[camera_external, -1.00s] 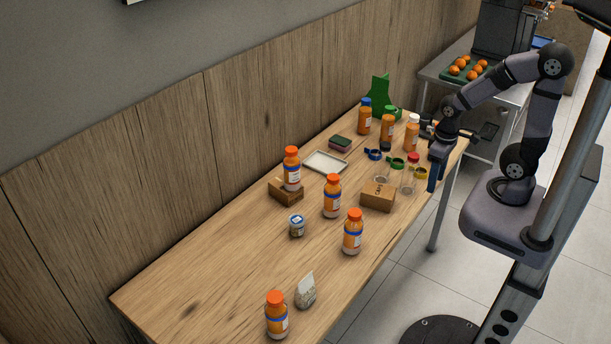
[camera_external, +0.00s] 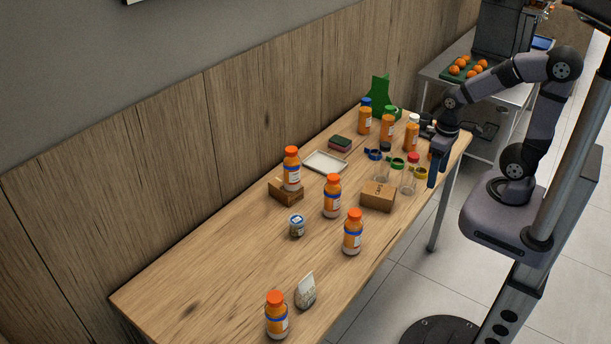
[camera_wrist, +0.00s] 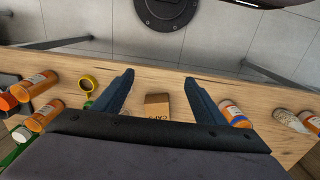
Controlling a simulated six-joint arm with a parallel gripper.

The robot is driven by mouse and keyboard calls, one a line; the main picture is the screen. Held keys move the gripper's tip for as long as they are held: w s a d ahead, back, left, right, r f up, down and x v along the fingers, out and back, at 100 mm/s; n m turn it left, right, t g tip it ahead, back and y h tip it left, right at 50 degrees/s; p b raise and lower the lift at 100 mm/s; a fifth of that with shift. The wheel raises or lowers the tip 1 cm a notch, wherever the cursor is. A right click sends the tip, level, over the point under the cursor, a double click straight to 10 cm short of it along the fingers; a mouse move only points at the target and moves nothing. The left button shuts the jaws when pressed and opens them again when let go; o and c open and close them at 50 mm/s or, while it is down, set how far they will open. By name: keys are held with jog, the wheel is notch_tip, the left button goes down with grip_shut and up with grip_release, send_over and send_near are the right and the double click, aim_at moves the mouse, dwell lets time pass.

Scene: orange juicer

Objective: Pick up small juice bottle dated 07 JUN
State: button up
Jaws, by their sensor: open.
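Several orange juice bottles stand on the table, and their date labels are too small to read in either view. Orange-capped ones are a bottle on a cardboard block (camera_external: 291,170), a middle bottle (camera_external: 332,197), a front bottle (camera_external: 353,233) and a near-end bottle (camera_external: 277,317). At the far end are a blue-capped bottle (camera_external: 364,119), a green-capped one (camera_external: 387,126) and a white-capped one (camera_external: 411,134). My gripper (camera_external: 434,176) is open and empty at the table's right edge. In the wrist view its fingers (camera_wrist: 158,79) point past a cardboard box; an orange bottle (camera_wrist: 233,114) is beside the right finger.
The cardboard box (camera_external: 378,197) stands near clear empty bottles (camera_external: 409,178) and coloured rings. A white tray (camera_external: 325,162), sponge (camera_external: 340,143), small jar (camera_external: 297,226) and grey-white bag (camera_external: 306,291) are also on the table. The left part of the table (camera_external: 190,285) is bare.

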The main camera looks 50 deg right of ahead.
aim_at(284, 309)
jog(key=w+a+n+t+y+b, duration=0.3)
jog(key=w+a+n+t+b, duration=0.1)
jog(key=w+a, duration=1.05)
jog(key=w+a+n+t+y+b, duration=0.2)
jog(key=w+a+t+y+b, duration=0.15)
jog(key=a, duration=1.45)
jog(key=s+a+r+n+t+y+b, duration=0.1)
jog(key=s+a+t+y+b, duration=0.15)
jog(key=s+a, duration=0.65)
jog(key=s+a+r+n+t+y+b, duration=0.1)
jog(key=s+a+t+y+b, duration=0.2)
jog(key=a, duration=1.2)
notch_tip(284, 309, down, 13)
jog(key=w+t, duration=0.1)
jog(key=shift+h, duration=0.3)
jog(key=shift+r+p+x, duration=0.15)
jog(key=shift+p+x, duration=0.25)
jog(key=shift+x, duration=1.35)
jog(key=shift+r+p+x, duration=0.15)
jog(key=shift+p+x, duration=0.25)
jog(key=shift+x, duration=1.4)
jog(key=shift+d, duration=0.1)
